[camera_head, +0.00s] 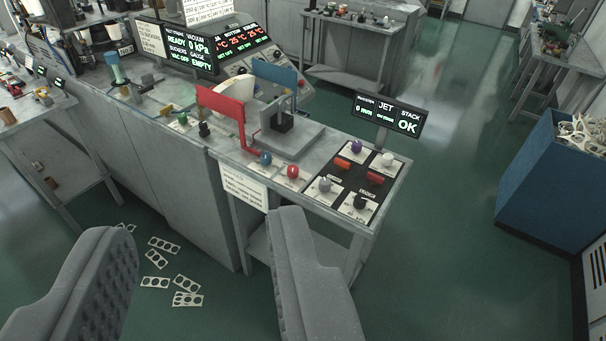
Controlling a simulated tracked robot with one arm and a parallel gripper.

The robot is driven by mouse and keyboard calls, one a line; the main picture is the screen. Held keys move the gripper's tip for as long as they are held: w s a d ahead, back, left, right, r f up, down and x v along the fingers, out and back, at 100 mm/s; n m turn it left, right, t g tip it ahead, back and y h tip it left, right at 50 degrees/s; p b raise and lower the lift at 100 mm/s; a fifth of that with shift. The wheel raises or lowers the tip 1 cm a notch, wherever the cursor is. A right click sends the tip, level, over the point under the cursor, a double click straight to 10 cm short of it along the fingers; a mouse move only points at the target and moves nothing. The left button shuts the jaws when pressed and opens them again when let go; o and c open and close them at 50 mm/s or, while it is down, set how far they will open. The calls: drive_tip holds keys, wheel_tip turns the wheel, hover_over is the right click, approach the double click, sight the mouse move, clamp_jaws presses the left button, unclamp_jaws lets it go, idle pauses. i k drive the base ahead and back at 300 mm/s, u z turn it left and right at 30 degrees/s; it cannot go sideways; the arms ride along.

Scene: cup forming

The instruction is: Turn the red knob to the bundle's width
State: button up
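The red knob (292,171) sits on a small light plate near the front edge of the grey bench, right of a blue knob (265,158). A red plate (222,104) and a blue plate (275,75) stand upright on the bench behind, with a whitish curved piece (238,93) between them that may be the bundle; its details are too small to tell. My gripper (205,235) is open and empty, its two grey fingers wide apart in the foreground. It is in front of the bench and apart from the red knob.
Punched strips (187,299) lie on the green floor. A blue bin (555,180) stands right; the floor between is clear.

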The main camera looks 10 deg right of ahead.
sight(293, 172)
drive_tip(key=z, duration=0.25)
drive_tip(key=i, duration=1.6)
drive_tip(key=u, duration=0.55)
